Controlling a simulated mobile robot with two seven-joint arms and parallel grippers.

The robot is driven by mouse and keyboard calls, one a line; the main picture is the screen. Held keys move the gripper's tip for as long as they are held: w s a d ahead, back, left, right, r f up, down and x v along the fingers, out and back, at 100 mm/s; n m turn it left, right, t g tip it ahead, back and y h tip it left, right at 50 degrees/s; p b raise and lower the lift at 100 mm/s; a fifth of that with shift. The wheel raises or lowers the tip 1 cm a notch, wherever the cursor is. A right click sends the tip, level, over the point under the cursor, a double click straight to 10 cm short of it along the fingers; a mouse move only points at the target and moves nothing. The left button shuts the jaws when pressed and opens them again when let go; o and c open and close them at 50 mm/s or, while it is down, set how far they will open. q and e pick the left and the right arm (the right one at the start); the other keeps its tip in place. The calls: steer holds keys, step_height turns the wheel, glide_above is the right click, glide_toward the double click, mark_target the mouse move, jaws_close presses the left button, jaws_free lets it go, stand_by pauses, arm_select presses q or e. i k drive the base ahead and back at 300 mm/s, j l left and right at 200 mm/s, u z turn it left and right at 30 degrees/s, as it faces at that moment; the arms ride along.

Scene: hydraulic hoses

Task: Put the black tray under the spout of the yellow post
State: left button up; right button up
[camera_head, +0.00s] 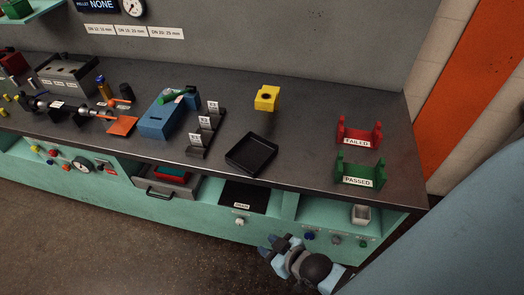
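The black tray (239,159) is a shallow, square, open tray. It lies flat and looks empty near the front edge of the dark worktop. The yellow post (267,92) shows as a yellow block with a dark round spot, behind the tray and slightly to its right. I cannot make out its spout clearly. The tray is in front of the post and apart from it in the picture. My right gripper (268,246) is low in front of the bench, below the tray and not touching it; its finger opening is unclear. My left gripper is out of view.
A row of small labelled black stands (198,142) and a blue box (157,122) are left of the tray. Red FAILED (358,143) and green PASSED (359,182) holders stand to the right. The worktop between tray and holders is clear. An open drawer (168,186) juts out below.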

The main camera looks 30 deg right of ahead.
mark_target(265, 123)
steer(key=i+j+z, duration=0.1)
steer(key=z, duration=0.35)
steer(key=j+z, duration=0.1)
steer(key=z, duration=0.35)
steer(key=i+j+z, duration=0.1)
steer(key=z, duration=0.35)
steer(key=j+z, duration=0.35)
steer(key=j, duration=0.2)
steer(key=j+z, duration=0.35)
steer(key=j, duration=0.2)
steer(key=j+z, duration=0.1)
steer(key=j, duration=0.75)
steer(key=k+j, duration=0.15)
steer(key=j, duration=0.7)
steer(key=i+z, duration=0.05)
